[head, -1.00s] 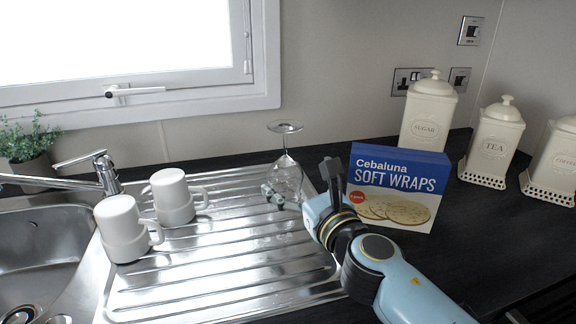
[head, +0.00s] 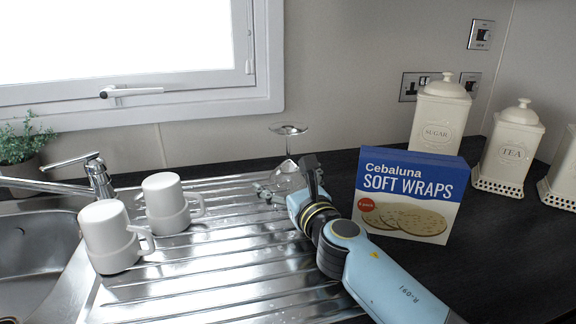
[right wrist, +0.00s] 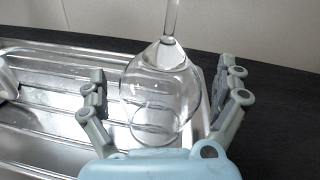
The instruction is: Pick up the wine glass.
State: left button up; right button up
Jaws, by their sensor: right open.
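The clear wine glass (head: 288,172) stands upside down at the back right of the metal draining board, its foot up and its bowl down. It also shows in the right wrist view (right wrist: 160,92), where its bowl lies between the two fingers of my right gripper (right wrist: 165,95). The fingers are spread, with a gap to the bowl on each side. In the head view my right gripper (head: 287,183) is at the glass and covers part of its bowl. My left gripper is not in view.
Two white mugs (head: 112,238) stand upside down on the draining board (head: 215,262) at left. A Soft Wraps box (head: 410,195) stands close to the right of my arm. Cream canisters (head: 440,117) stand behind it. The sink (head: 35,255) is at far left.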

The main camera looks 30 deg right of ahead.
jog(key=c, duration=1.3)
jog(key=shift+r, duration=0.1)
